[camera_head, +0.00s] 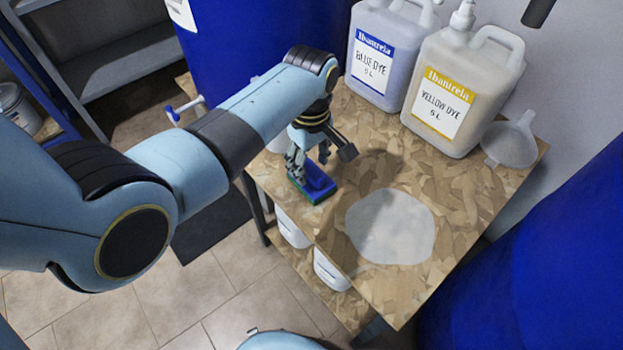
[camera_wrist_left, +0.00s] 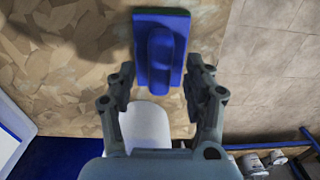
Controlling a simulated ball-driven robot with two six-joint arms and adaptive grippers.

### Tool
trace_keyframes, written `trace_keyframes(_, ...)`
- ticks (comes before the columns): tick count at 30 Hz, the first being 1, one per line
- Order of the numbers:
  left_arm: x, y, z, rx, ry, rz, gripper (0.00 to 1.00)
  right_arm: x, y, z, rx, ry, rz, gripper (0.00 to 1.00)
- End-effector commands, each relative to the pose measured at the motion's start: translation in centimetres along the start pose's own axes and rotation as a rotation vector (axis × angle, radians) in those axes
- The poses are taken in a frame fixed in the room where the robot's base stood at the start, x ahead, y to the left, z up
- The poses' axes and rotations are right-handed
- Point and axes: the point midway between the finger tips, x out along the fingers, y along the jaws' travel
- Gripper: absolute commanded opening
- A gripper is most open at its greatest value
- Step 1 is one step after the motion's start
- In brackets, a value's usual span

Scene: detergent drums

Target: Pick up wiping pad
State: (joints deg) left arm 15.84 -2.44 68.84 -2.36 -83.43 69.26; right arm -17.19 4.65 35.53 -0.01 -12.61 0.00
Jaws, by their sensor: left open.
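The wiping pad (camera_head: 318,182) is a blue block with a raised handle and a green underside. It lies on the wooden table near its left edge in the head view. My left gripper (camera_head: 307,162) is just above and behind it, pointing down. In the left wrist view the pad (camera_wrist_left: 161,50) is ahead of the fingers, its near end reaching between the tips. My left gripper (camera_wrist_left: 161,80) is open, with one finger on each side of the handle's line. I cannot tell whether the fingers touch the pad. My right gripper is not in view.
A pale spill (camera_head: 390,227) covers the table's (camera_head: 462,205) front middle. A blue dye jug (camera_head: 383,57), a yellow dye jug (camera_head: 460,90) and a funnel (camera_head: 511,140) stand at the back. Large blue drums flank the table, one (camera_head: 240,40) behind, one (camera_head: 540,270) at right.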

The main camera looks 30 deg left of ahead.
Motion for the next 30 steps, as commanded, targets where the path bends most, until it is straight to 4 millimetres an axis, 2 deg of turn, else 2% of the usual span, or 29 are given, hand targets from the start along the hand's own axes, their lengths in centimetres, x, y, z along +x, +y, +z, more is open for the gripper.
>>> trace_keyframes(1,0.9,-0.04,-0.01,0.0,0.0,-0.002,0.52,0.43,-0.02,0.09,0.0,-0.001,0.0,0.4)
trace_keyframes(3,1.47,-0.02,-0.02,0.0,0.0,0.0,0.52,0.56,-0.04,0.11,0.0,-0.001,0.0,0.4)
trace_keyframes(11,1.58,0.0,-0.04,0.0,0.001,0.001,0.52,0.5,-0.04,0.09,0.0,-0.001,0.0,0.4)
trace_keyframes(23,1.59,-0.02,-0.03,0.0,0.001,0.001,0.0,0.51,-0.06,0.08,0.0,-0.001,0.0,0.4)
trace_keyframes(30,1.54,-0.01,-0.03,0.0,0.001,0.001,0.0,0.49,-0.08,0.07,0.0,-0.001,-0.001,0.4)
